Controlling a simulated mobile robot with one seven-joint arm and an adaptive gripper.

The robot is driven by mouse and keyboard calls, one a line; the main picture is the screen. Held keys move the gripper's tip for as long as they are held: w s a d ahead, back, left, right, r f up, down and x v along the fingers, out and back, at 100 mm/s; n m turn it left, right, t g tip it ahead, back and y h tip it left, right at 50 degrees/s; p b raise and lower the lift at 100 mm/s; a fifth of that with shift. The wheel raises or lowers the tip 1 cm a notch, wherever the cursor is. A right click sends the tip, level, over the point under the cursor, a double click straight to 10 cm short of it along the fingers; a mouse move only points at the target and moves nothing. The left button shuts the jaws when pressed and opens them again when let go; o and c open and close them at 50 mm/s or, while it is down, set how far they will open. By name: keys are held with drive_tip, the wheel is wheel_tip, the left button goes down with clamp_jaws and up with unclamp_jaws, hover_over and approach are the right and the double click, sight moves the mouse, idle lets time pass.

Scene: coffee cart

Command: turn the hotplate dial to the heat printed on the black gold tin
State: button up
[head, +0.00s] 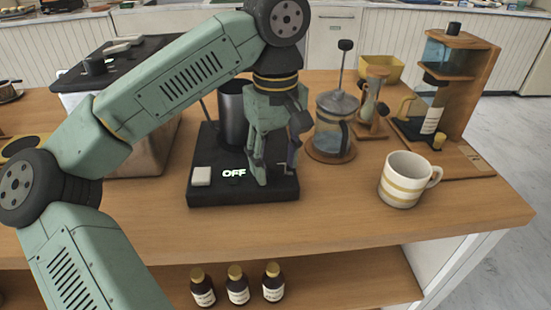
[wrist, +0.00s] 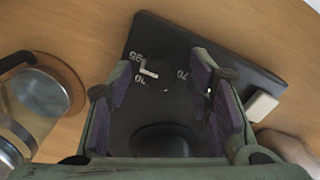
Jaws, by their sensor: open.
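The black hotplate (head: 205,198) sits on the wooden counter, with a white button and a lit "OFF" display on its front. My gripper (head: 277,172) points down over its front right corner and hides most of the dial in the head view. In the wrist view the dial (wrist: 153,75) lies between the open fingers of my gripper (wrist: 165,77), with a white pointer line and printed numbers around it. I read "95" and "70"; other marks are partly covered. I cannot tell whether the fingers touch the dial. I cannot make out the black gold tin for certain.
A dark metal pitcher (head: 232,115) stands at the hotplate's back. A glass press (head: 335,125) stands close on its right, and a striped mug (head: 402,180) stands further right. A wooden stand (head: 470,75) is behind. Several bottles, three in front (head: 238,287), are on the shelf below.

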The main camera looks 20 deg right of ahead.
sight(276, 164)
wheel_tip(276, 164, up, 12)
idle(0.5)
idle(0.3)
